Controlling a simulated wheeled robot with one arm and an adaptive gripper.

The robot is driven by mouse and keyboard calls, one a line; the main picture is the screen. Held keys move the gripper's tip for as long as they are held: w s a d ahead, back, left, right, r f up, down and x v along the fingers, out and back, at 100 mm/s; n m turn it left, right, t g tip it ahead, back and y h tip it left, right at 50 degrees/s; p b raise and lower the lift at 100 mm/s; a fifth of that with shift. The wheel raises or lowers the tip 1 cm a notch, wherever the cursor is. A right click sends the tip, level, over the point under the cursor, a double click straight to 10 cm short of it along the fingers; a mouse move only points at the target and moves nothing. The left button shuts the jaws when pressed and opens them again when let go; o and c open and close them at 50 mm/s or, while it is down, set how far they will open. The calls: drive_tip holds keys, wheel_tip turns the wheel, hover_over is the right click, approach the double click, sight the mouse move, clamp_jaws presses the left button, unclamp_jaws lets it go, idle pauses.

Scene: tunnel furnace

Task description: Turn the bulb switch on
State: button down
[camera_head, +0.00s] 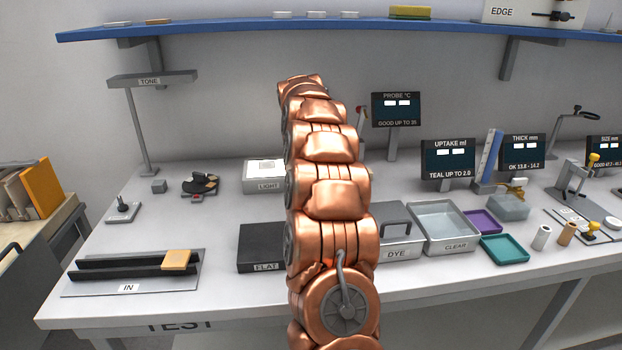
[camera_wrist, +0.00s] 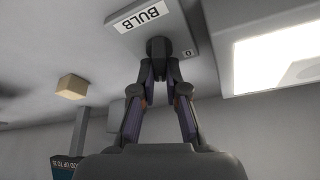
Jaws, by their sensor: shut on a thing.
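The bulb switch is a small plate (camera_wrist: 184,24) with a BULB label and a dark round knob (camera_wrist: 157,45) in the wrist view. A mark that looks like a 0 is printed near the knob. The label appears upside down in this view. My gripper (camera_wrist: 160,72) is shut on the knob, its two fingers converging from both sides and partly covering it. In the head view my copper arm hides the switch and my gripper.
The LIGHT box (camera_head: 264,184) sits left of my arm; a bright panel (camera_wrist: 276,55) shows beside the switch in the wrist view. The PROBE display (camera_head: 396,109), FLAT block (camera_head: 261,240) and DYE box (camera_head: 398,252) stand nearby. A blue shelf (camera_head: 230,27) runs above the bench.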

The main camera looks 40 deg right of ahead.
drive_tip(key=shift+m+b, duration=0.45)
drive_tip(key=shift+m, duration=0.05)
drive_tip(key=c, duration=1.2)
unclamp_jaws()
drive_tip(key=v, duration=1.2)
drive_tip(key=shift+w, duration=0.2)
drive_tip(key=shift+a, duration=0.1)
